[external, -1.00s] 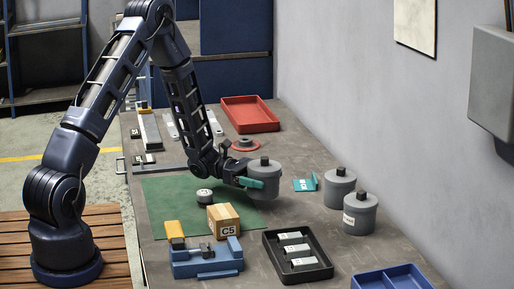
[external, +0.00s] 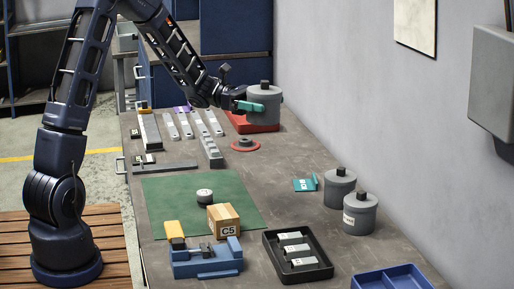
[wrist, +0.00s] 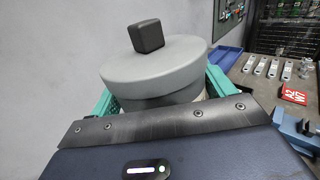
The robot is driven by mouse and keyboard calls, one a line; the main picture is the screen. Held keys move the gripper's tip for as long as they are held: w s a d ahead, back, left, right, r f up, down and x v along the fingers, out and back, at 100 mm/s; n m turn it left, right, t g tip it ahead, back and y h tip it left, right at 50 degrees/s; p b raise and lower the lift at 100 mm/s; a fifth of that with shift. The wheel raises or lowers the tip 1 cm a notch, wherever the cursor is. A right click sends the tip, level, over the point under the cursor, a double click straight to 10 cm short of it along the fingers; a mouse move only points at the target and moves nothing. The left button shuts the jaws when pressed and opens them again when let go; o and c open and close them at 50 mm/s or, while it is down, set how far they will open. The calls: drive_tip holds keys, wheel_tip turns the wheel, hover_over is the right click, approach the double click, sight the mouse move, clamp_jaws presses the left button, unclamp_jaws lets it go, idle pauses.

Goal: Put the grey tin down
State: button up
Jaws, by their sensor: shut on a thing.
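The grey tin (external: 264,110) is a round can with a wide lid and a black knob. My gripper (external: 258,104) is shut on it, with teal fingers on its sides, and holds it upright. In the external view it appears in front of the red tray (external: 245,128) and hides much of it; I cannot tell its height above it. In the wrist view the tin's lid (wrist: 165,68) fills the middle between the teal fingers, and its lower part is hidden.
Two similar grey tins, one at the back (external: 339,188) and one in front (external: 360,215), stand at the right. A red disc (external: 245,145), metal brackets (external: 185,124), a teal bracket (external: 304,185) and a black tray (external: 270,243) lie on the bench. Bare bench shows right of the green mat (external: 165,210).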

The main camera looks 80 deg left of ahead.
drive_tip(key=shift+r, duration=0.9)
drive_tip(key=shift+w+a, duration=0.1)
drive_tip(key=shift+a, duration=0.1)
drive_tip(key=w+a+f+n+t+y, duration=0.1)
drive_tip(key=a+f+n+t+y, duration=0.15)
drive_tip(key=a+f+y, duration=0.35)
drive_tip(key=a+f+n+t+y, duration=0.1)
drive_tip(key=a+n+y, duration=0.3)
drive_tip(key=a, duration=0.4)
drive_tip(key=w+a+f+n+t+y, duration=0.1)
drive_tip(key=a+f+n+t+y, duration=0.1)
drive_tip(key=a+f+n+y, duration=0.45)
drive_tip(key=s+a+r+n+g+y, duration=0.2)
drive_tip(key=s+a+r+y, duration=0.1)
drive_tip(key=a+r, duration=0.3)
drive_tip(key=s+a+r+n+g+y, duration=0.2)
drive_tip(key=s+a+r+y, duration=0.1)
drive_tip(key=a+r+y, duration=0.2)
drive_tip(key=shift+s+a+r, duration=0.2)
drive_tip(key=shift+a+r, duration=0.3)
drive_tip(key=shift+r, duration=0.85)
